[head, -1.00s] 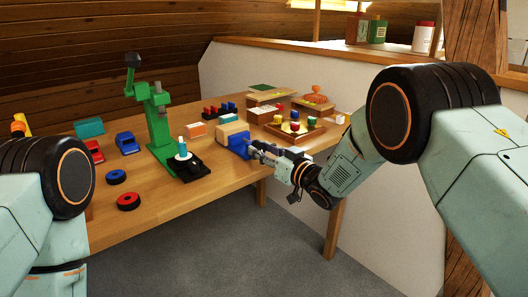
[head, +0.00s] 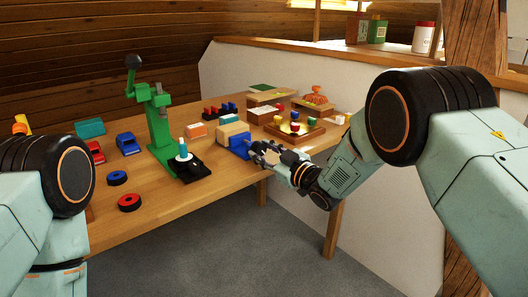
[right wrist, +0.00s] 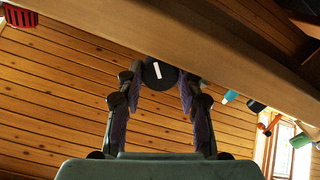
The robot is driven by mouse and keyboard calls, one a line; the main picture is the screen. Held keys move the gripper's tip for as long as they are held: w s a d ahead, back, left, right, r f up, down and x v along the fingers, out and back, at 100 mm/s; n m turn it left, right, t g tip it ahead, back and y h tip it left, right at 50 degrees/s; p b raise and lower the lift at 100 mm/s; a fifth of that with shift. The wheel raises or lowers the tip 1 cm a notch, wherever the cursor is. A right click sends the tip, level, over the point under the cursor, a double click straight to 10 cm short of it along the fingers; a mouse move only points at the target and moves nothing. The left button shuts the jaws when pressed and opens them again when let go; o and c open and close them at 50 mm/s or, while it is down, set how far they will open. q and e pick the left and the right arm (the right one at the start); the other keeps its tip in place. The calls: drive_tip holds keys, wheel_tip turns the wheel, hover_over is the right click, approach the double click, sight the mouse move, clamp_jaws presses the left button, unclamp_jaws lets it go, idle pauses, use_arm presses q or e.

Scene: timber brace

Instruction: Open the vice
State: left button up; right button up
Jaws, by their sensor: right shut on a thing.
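The blue vice (head: 238,146) sits at the front edge of the wooden table, with a pale wooden block (head: 233,129) at its top. My right gripper (head: 258,150) reaches the vice's front from the right. In the right wrist view a round black knob (right wrist: 158,74) with a white mark lies between the fingertips of my right gripper (right wrist: 158,88). The fingers are shut on this knob. The gap between the vice jaws is too small to tell. My left gripper is outside the view; only my left arm shows.
A green drill press (head: 159,128) stands left of the vice on the table (head: 160,205). A wooden tray (head: 295,137) with coloured pieces lies behind my right gripper. Toy cars and wheels, including a red wheel (head: 129,202), lie at left. Clear floor lies in front.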

drive_tip(key=shift+n, duration=0.8)
drive_tip(key=o, duration=1.2)
drive_tip(key=shift+c, duration=0.2)
drive_tip(key=shift+s, duration=0.1)
drive_tip(key=v, duration=1.2)
